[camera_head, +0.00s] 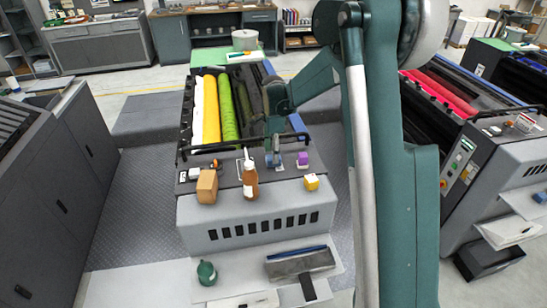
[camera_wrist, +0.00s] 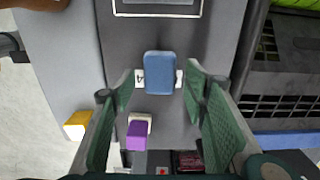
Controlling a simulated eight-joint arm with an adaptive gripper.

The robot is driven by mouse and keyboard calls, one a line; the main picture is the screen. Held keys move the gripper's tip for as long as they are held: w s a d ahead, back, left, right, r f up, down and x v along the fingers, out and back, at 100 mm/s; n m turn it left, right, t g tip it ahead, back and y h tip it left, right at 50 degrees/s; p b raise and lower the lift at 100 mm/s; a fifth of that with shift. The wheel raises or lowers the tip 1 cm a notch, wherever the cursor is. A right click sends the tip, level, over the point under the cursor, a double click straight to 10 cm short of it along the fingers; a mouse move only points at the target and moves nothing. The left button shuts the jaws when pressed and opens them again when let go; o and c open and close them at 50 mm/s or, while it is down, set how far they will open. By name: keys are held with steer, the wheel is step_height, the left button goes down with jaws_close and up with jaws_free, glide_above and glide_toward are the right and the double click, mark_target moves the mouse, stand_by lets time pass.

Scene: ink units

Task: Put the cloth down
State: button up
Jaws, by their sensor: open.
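My gripper (camera_wrist: 159,82) is open, with its two green fingers spread on either side of a small blue rounded pad (camera_wrist: 160,72). The pad lies over a white label marked with a number on the grey machine top. It may be the folded cloth, but I cannot tell for sure. In the head view my gripper (camera_head: 273,154) points down over the front ledge of the ink unit (camera_head: 250,217), and the pad is mostly hidden there.
A purple block (camera_head: 302,158) and a yellow block (camera_head: 312,182) stand to the right. Coloured rollers (camera_head: 211,108) lie behind. A green jar (camera_head: 206,272) is on the lower step.

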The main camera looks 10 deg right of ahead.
step_height(320, 180, up, 9)
stand_by(0.4)
stand_by(0.6)
steer(key=s+d+r+n+t, duration=0.15)
steer(key=s+r+n, duration=0.25)
steer(key=s+r, duration=0.5)
steer(key=s+r+n+t, duration=0.2)
steer(key=s+r+n, duration=0.25)
steer(key=s, duration=0.85)
steer(key=s+f+n+t, duration=0.2)
steer(key=s+n, duration=0.2)
steer(key=s, duration=0.7)
steer(key=s+d+f+n+t, duration=0.1)
steer(key=s+n, duration=0.4)
steer(key=s, duration=0.6)
steer(key=shift+d+f+t, duration=0.2)
steer(key=shift+f+t, duration=0.15)
steer(key=shift+f, duration=0.15)
